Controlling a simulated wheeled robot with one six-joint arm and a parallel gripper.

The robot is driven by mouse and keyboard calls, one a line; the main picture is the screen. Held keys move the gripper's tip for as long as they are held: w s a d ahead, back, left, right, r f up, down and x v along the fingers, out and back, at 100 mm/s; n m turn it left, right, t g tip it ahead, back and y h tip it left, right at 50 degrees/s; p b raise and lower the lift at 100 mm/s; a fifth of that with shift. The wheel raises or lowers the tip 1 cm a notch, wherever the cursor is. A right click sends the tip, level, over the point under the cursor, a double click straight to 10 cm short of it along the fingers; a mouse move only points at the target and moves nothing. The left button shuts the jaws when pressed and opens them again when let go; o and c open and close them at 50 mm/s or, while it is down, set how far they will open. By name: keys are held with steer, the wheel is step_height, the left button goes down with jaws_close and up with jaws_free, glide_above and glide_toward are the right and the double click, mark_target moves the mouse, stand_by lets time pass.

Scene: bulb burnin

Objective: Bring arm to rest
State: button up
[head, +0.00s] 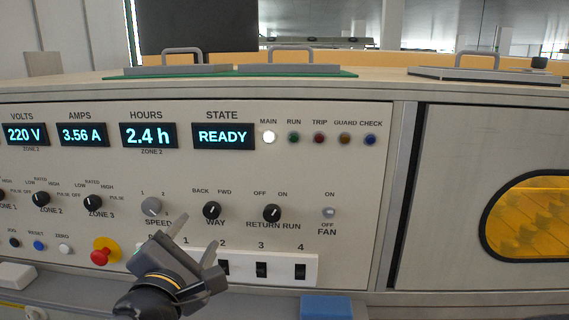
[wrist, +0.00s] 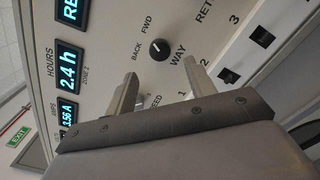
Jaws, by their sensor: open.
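My gripper (head: 192,238) is in front of the lower middle of the control panel (head: 330,150), below the SPEED knob (head: 151,206) and the WAY knob (head: 212,210). In the wrist view my gripper (wrist: 165,82) has its two fingers spread apart with nothing between them. The WAY knob (wrist: 159,49) shows beyond the fingers. The arm covers part of the numbered switch row (head: 290,269), and switch 1 is hidden in the head view. The STATE display (head: 223,136) reads READY, and the MAIN lamp (head: 269,137) is lit white.
A red mushroom button (head: 105,251) stands out left of my gripper. A blue block (head: 327,308) lies below the switches. Handled plates (head: 290,70) rest on top of the cabinet. An orange window (head: 535,222) is at the right. Space in front of the right-hand panel looks clear.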

mark_target(211, 211)
steer(key=w, duration=0.7)
steer(key=shift+d+r, duration=0.15)
steer(key=shift+d, duration=0.15)
steer(key=shift+s+r+n+p, duration=0.1)
steer(key=shift+s+n+p, duration=0.05)
steer(key=shift+n+p, duration=0.85)
steer(key=n+p, duration=0.9)
steer(key=n, duration=0.1)
steer(key=shift+p, duration=0.4)
steer(key=s, duration=0.6)
steer(key=shift+s+a+f, duration=0.3)
steer(key=shift+s, duration=0.1)
steer(key=shift+d, duration=0.1)
